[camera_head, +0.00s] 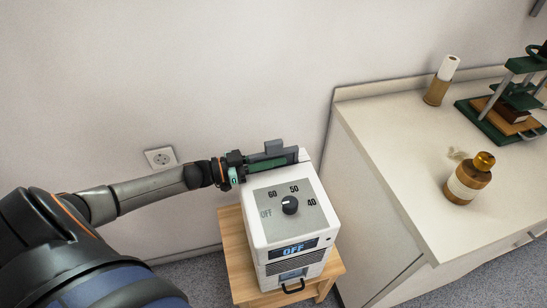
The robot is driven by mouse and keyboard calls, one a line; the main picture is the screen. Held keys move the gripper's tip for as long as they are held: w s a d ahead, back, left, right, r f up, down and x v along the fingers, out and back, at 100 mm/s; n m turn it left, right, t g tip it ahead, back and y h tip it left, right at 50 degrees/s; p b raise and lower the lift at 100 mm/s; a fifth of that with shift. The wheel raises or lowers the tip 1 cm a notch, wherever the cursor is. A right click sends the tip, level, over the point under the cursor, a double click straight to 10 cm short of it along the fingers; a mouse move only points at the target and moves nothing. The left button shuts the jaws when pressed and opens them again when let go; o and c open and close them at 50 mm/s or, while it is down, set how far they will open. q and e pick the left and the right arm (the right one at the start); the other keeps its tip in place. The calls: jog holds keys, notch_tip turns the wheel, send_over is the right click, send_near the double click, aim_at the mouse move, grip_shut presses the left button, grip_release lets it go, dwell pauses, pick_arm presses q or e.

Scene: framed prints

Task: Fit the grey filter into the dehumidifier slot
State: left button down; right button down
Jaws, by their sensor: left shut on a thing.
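The white dehumidifier (288,228) has a grey top panel with a black dial (290,205) and a display reading OFF. My left gripper (272,160) reaches in from the left over its back top edge. It is shut on the grey filter (274,147), of which a small grey block shows above the jaws. The jaws and the dark, green-faced part there hide the rest of the filter and the slot. I cannot tell how far the filter sits in the slot. My right gripper is not in view.
The dehumidifier stands on a small wooden stool (238,262) near the wall. A wall socket (160,157) is behind my left arm. A pale counter (400,150) at the right holds an amber bottle (467,180), a paper roll holder (437,92) and a green press (500,118).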

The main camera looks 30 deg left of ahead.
pick_arm(q)
jog(key=shift+f, duration=0.3)
jog(key=c, duration=0.8)
grip_release()
jog(key=shift+o, duration=0.2)
jog(key=shift+s+f, duration=0.1)
jog(key=shift+s, duration=0.05)
jog(key=v, duration=1.2)
jog(key=shift+a+r, duration=0.2)
jog(key=shift+a, duration=0.05)
